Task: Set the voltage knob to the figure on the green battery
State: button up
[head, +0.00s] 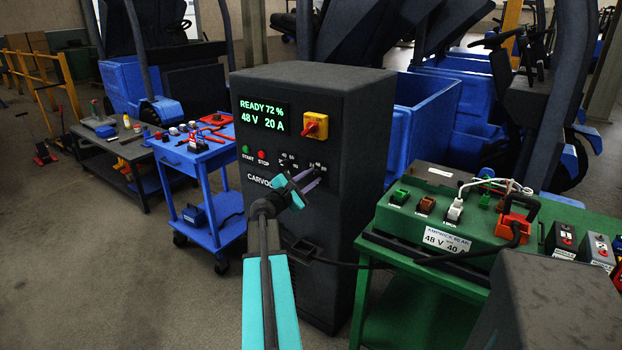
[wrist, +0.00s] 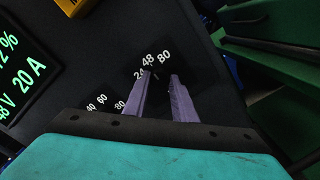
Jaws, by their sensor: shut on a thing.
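The dark charger cabinet (head: 335,110) has a lit display (head: 263,115) reading READY 72 %, 48 V, 20 A. My gripper (head: 310,181) is at the right-hand dial, marked 24, 48 and 80. In the wrist view its two purple fingers (wrist: 160,80) are closed about the dark voltage knob, which is mostly hidden between them. The 48 mark (wrist: 148,59) lies just beyond the fingertips; the knob's pointer is hard to make out. The green battery (head: 395,219) stands on the green bench; its white label (head: 446,240) reads 48 V 40 A.
Left of my gripper is a second dial, partly hidden, with START (head: 246,149) and STOP (head: 262,155) buttons beside it. A yellow-and-red switch (head: 315,126) sits above. A blue tool cart (head: 206,163) stands left. A black cable runs to the battery's orange plug (head: 512,229).

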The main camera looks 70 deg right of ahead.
jog(key=shift+f, duration=0.1)
jog(key=o, duration=1)
jog(key=shift+o, duration=0.2)
jog(key=shift+a, duration=0.1)
jog(key=b+v, duration=0.1)
jog(key=v, duration=1.2)
jog(key=shift+a+b, duration=0.3)
jog(key=shift+b, duration=0.1)
jog(key=shift+w, duration=0.2)
